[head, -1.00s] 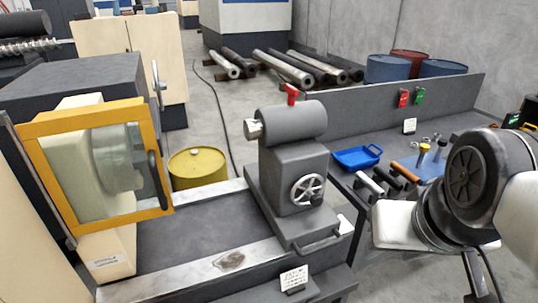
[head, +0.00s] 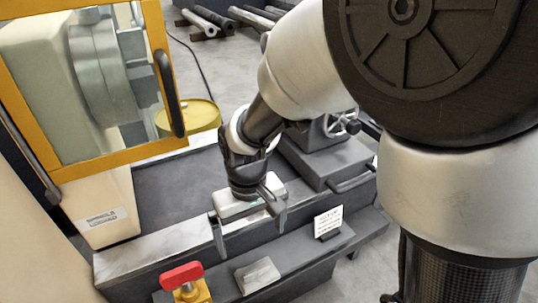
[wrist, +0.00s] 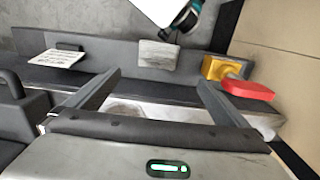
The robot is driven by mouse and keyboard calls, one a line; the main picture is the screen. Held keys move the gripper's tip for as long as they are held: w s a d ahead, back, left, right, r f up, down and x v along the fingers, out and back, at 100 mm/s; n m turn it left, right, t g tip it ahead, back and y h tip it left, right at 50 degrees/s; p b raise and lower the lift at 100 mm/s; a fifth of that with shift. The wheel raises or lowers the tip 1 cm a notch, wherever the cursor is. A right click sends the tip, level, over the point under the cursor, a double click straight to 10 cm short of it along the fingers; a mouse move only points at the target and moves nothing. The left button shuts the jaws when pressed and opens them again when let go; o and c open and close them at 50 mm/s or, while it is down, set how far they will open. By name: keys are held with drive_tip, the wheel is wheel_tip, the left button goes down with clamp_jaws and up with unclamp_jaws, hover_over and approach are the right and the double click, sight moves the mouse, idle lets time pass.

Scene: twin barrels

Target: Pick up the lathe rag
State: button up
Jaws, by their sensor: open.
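The lathe rag looks to be the grey, folded, creased piece (head: 257,275) lying flat on the dark front ledge of the lathe. It also shows in the wrist view (wrist: 158,54), near the middle, beyond my fingertips. My gripper (head: 251,240) is open and empty over the front rail of the lathe bed, its fingers pointing down and forward. In the wrist view the fingers of my gripper (wrist: 158,80) are spread wide, with the rag lined up between them but apart from them. No finger touches the rag.
A yellow block with a red handle (head: 183,277) stands on the ledge just left of the rag. A small printed sign (head: 328,222) stands to its right. The metal front rail (head: 150,252) lies close under my gripper. The yellow-framed guard (head: 90,165) is at left.

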drive_tip(key=b, duration=0.3)
hover_over(256, 268)
wheel_tip(256, 268, down, 10)
drive_tip(key=shift+a+f, duration=0.1)
drive_tip(key=f+b, duration=0.1)
drive_tip(key=f, duration=0.4)
drive_tip(key=shift+d+f+b, duration=0.15)
drive_tip(key=shift+d+b, duration=0.05)
drive_tip(key=shift+b, duration=0.2)
drive_tip(key=c, duration=1.1)
wheel_tip(256, 268, up, 10)
drive_tip(key=p, duration=0.3)
